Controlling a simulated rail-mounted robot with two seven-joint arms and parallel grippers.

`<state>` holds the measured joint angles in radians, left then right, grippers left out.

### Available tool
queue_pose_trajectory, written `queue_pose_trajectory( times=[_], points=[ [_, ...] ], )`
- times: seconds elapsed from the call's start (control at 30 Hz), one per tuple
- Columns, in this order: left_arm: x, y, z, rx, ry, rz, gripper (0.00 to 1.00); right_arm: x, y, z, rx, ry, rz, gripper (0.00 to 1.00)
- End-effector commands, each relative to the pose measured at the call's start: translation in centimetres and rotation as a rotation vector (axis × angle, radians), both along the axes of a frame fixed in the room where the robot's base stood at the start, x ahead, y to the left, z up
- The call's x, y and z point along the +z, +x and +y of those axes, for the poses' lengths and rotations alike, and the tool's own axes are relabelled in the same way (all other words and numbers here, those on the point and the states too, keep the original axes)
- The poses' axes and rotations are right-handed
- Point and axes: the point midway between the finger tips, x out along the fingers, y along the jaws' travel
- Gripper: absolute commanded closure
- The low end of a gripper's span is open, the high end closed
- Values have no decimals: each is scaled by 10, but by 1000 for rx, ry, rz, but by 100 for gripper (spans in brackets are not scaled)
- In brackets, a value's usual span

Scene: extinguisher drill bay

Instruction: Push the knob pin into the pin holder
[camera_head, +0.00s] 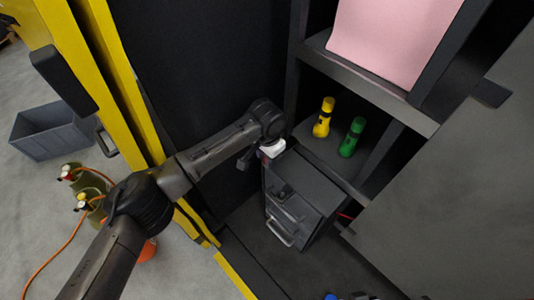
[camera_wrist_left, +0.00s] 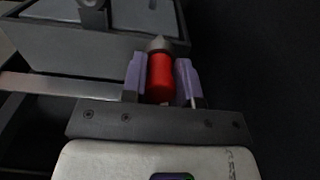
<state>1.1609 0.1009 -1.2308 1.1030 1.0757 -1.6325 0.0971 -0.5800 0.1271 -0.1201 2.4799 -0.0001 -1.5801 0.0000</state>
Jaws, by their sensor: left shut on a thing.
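The knob pin (camera_wrist_left: 161,82) has a red body and a grey pointed tip. My left gripper (camera_wrist_left: 160,68) is shut on it, with a purple finger pad on either side. The tip points toward the top of the left wrist view, close to the edge of a dark grey box (camera_wrist_left: 55,48). In the head view my left gripper (camera_head: 272,150) is at the back end of the box (camera_head: 310,187); its fingers and the pin are hidden there. A grey fitting (camera_wrist_left: 92,14) stands on the box, but I cannot tell whether it is the pin holder. My right gripper is not visible.
A yellow frame (camera_head: 122,75) stands left of the bay. A grey crate (camera_head: 48,132) lies on the floor beyond.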

Motion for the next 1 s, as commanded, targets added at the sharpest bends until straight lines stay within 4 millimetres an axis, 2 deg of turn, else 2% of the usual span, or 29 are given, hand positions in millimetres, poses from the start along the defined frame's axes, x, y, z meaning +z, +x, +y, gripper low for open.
queue_pose_trajectory(
  times=[0.13, 0.17, 0.47, 0.77, 0.87, 1.0],
  points=[
    [1, 0, 0, 0, -1, -1, 100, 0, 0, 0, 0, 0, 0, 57],
    [1, 0, 0, 0, -1, -1, 71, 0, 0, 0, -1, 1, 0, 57],
    [1, 0, 0, 0, 0, 0, 42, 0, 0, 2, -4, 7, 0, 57],
    [3, 0, 0, 0, -1, -1, 42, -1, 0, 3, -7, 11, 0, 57],
    [12, 1, -1, -1, -2, -2, 42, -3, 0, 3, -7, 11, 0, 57],
    [36, 1, -1, -2, -2, -3, 42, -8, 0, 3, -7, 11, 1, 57]
  ],
)
